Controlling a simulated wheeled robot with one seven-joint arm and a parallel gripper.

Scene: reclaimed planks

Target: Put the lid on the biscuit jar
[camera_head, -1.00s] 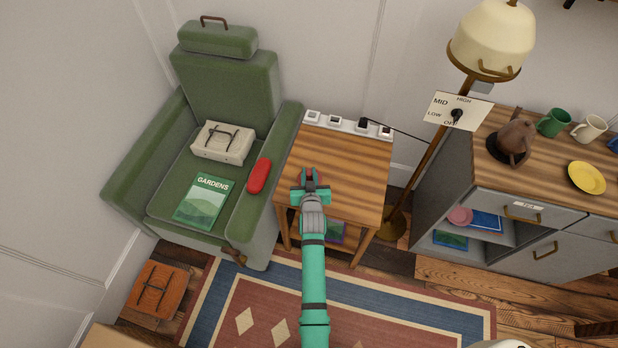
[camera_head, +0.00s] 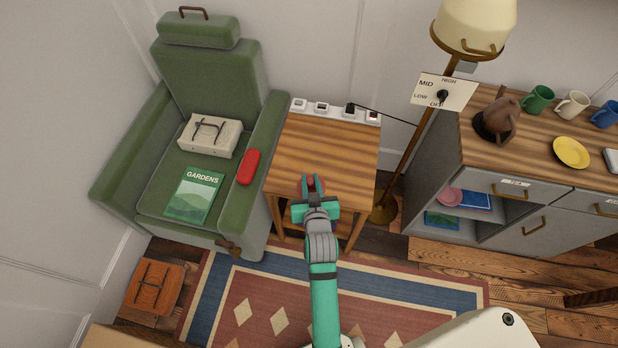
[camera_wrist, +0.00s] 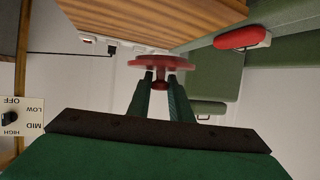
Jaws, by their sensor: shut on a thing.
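A red round lid (camera_wrist: 160,62) with a small knob is held in my gripper (camera_wrist: 160,82), whose two fingers are shut on the knob in the wrist view. In the head view my gripper (camera_head: 313,188) is over the front part of the small wooden side table (camera_head: 328,150), and only a little of the red lid shows there. I see no biscuit jar that I can make out in either view.
A green armchair (camera_head: 205,75) stands left of the table, holding a book (camera_head: 193,195), a red case (camera_head: 248,167) and a pale box. A power strip (camera_head: 335,110) lies along the table's back. A floor lamp (camera_head: 440,95) and a grey sideboard (camera_head: 520,215) stand at right.

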